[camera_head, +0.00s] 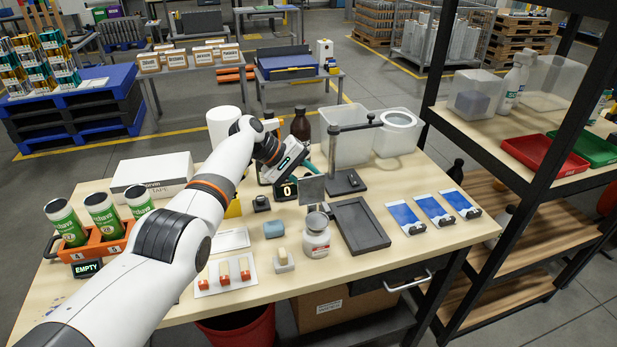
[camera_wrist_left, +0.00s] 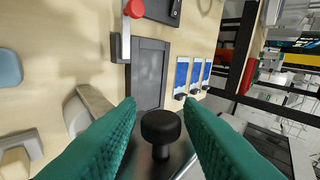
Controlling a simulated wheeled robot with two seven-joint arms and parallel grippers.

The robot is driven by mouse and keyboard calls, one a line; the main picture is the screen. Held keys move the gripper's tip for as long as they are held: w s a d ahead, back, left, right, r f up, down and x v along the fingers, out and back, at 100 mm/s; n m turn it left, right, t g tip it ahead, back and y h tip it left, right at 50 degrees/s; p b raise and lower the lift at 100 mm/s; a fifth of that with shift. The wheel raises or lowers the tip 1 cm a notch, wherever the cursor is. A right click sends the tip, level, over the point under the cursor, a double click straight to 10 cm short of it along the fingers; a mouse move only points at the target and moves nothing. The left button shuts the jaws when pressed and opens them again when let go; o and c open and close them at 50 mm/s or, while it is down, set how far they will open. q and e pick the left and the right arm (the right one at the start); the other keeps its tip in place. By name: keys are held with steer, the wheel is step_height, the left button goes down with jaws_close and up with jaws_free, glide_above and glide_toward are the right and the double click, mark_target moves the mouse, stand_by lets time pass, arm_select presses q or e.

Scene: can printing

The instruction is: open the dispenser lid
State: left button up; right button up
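The dispenser is a small white jar (camera_head: 317,240) with a grey metal top, between the blue sponge and the dark tray. A grey square metal plate (camera_head: 312,190), which looks like its lid, stands raised above and behind the jar. In the left wrist view a black round knob (camera_wrist_left: 161,127) on a short stem stands by grey metal, with the jar (camera_wrist_left: 75,114) partly visible to the left. My left gripper (camera_head: 303,165) is behind the plate; its teal fingers (camera_wrist_left: 160,105) are apart on either side of the knob, and contact is unclear. My right gripper is not in view.
A dark tray (camera_head: 360,226) and a black stand (camera_head: 344,180) are right of the jar. A blue sponge (camera_head: 274,229) and stamp blocks (camera_head: 284,261) lie left and in front. Blue cards (camera_head: 405,215) lie further right. Clear bins and a brown bottle (camera_head: 301,125) stand behind.

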arm_select(q)
steer(key=shift+o, duration=0.3)
steer(key=shift+r, duration=0.1)
steer(key=shift+a+r, duration=0.15)
steer(key=shift+a, duration=0.05)
steer(key=b+v, duration=0.1)
steer(key=v, duration=1)
steer(key=shift+a, duration=0.2)
